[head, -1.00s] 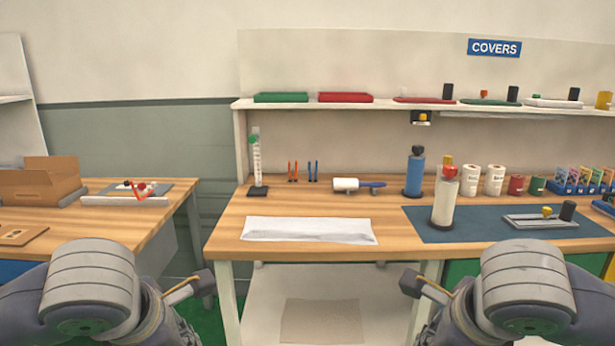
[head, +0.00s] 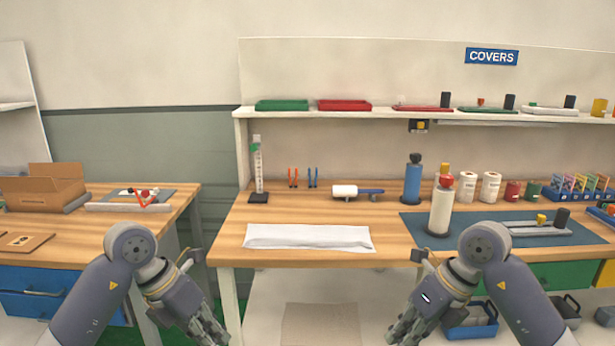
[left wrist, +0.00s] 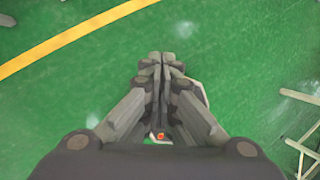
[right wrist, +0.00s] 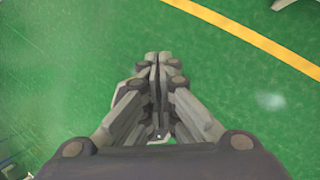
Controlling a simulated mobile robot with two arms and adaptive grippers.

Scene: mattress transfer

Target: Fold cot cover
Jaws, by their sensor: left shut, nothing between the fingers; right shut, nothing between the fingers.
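The white cot cover (head: 309,237) lies on the wooden bench as a long, narrow, flat strip near the front edge. It looks folded into a band. My left gripper (head: 220,338) is shut and empty, low in front of the bench and left of the cover. It also shows in the left wrist view (left wrist: 162,62) above the green floor. My right gripper (head: 394,338) is shut and empty, below the bench front and right of the cover. It also shows in the right wrist view (right wrist: 158,62) over the floor. Neither gripper touches the cover.
A side table (head: 90,232) with a cardboard box (head: 45,190) stands left. A gap separates the tables.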

